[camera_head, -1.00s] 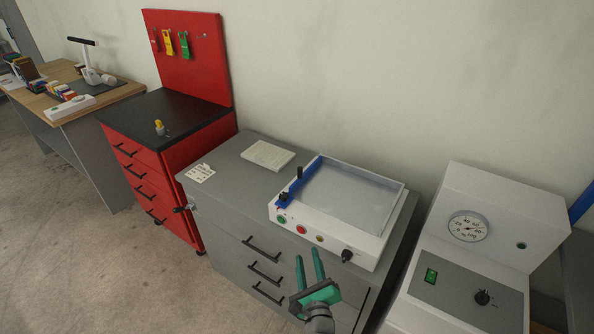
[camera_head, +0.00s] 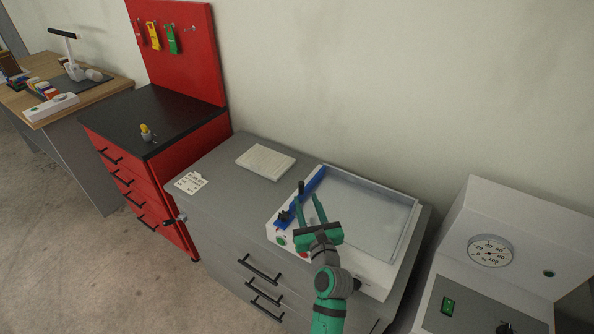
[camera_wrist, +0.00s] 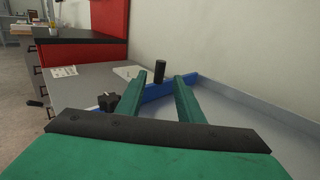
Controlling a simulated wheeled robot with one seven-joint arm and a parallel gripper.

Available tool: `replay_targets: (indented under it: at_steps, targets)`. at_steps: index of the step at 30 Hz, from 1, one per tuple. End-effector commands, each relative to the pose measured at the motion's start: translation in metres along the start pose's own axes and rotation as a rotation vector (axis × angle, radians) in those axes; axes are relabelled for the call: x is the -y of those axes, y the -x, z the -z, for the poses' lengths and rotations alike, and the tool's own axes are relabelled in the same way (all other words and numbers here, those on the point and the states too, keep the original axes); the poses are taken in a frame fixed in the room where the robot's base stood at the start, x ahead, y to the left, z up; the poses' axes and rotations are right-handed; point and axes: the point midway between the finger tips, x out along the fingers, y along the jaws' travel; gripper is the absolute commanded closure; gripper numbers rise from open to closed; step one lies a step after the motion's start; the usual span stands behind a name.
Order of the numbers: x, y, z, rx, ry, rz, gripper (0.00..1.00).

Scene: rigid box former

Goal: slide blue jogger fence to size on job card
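The blue jogger fence (camera_head: 313,186) lies along the left side of the white jogger's tray (camera_head: 372,215). A black upright knob (camera_head: 301,188) stands on the fence, and a black clamp knob (camera_head: 284,216) sits at its front end. My gripper (camera_head: 312,207) is open and empty, just above the front left of the tray. In the wrist view the fence (camera_wrist: 155,92) passes behind the open fingers, with the black upright knob (camera_wrist: 160,72) between and beyond them. The fingers look apart from the knob. The job card (camera_head: 190,182) lies on the grey cabinet's left front; its print is too small to read.
A paper stack (camera_head: 265,162) lies on the grey cabinet (camera_head: 225,160) left of the jogger. A white machine with a dial (camera_head: 490,251) stands at right. A red cabinet (camera_head: 196,145) and a wooden desk (camera_head: 110,88) are at left.

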Motion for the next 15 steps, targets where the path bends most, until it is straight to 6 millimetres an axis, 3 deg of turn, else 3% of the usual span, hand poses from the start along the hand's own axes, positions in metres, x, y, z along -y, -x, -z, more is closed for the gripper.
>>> replay_targets:
  at_steps: [5,15]
  targets:
    - [-0.003,-0.009,-0.001,0.001,-0.004,-0.005,0.66]
    - [-0.007,-0.066,-0.002,0.002,-0.003,-0.011,0.66]
